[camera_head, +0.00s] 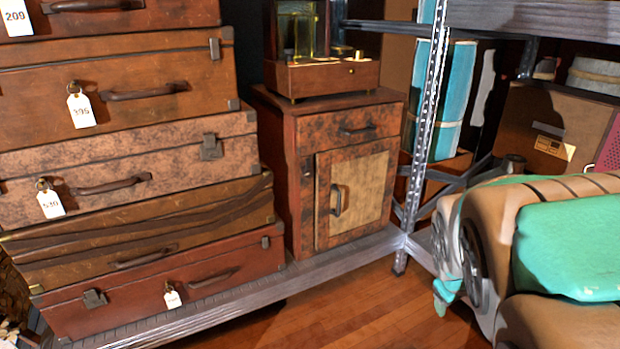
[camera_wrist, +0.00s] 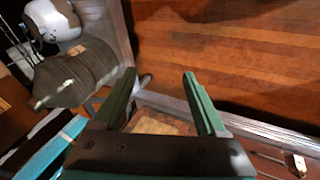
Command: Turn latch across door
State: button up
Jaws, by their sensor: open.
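A small brown cabinet (camera_head: 295,185) stands on the low shelf, with a drawer (camera_head: 350,130) above a door (camera_head: 352,195). The door has a tan panel, a dark frame and a dark upright handle (camera_head: 337,200) near its left edge; it looks closed. A small piece (camera_head: 307,168) on the cabinet's left post may be the latch; its angle is too small to tell. My gripper (camera_wrist: 159,75) is open and empty in the wrist view. Part of the cabinet's tan panel (camera_wrist: 165,124) shows between its fingers, apart from them. The gripper is not visible in the head view.
Stacked suitcases (camera_head: 130,190) with tags stand left of the cabinet. A metal shelf post (camera_head: 425,130) rises just to its right. A wooden box with a glass piece (camera_head: 325,75) sits on top. Wooden floor (camera_head: 330,315) is clear in front.

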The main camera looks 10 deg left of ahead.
jog(key=w+a+r+n+t, duration=0.1)
jog(key=w+r+n+t, duration=0.2)
jog(key=w, duration=0.5)
jog(key=w+a+r+n+t, duration=0.15)
jog(key=w+n, duration=0.25)
jog(key=w, duration=0.4)
jog(key=w+a+r+n+t, duration=0.1)
jog(key=w+n+t, duration=0.25)
jog(key=w, duration=0.55)
jog(key=n+t+y+p, duration=0.1)
jog(key=n+t+y, duration=0.2)
jog(key=n+y, duration=1.25)
send_near(310, 173)
jog(key=a+r+n+h, duration=0.2)
jog(key=h, duration=0.1)
jog(key=p+x, duration=0.1)
jog(key=x, duration=0.5)
jog(key=shift+d+f, duration=0.15)
jog(key=shift+d, duration=0.05)
jog(key=shift+x, duration=0.9)
jog(key=shift+f, duration=0.1)
grip_shut()
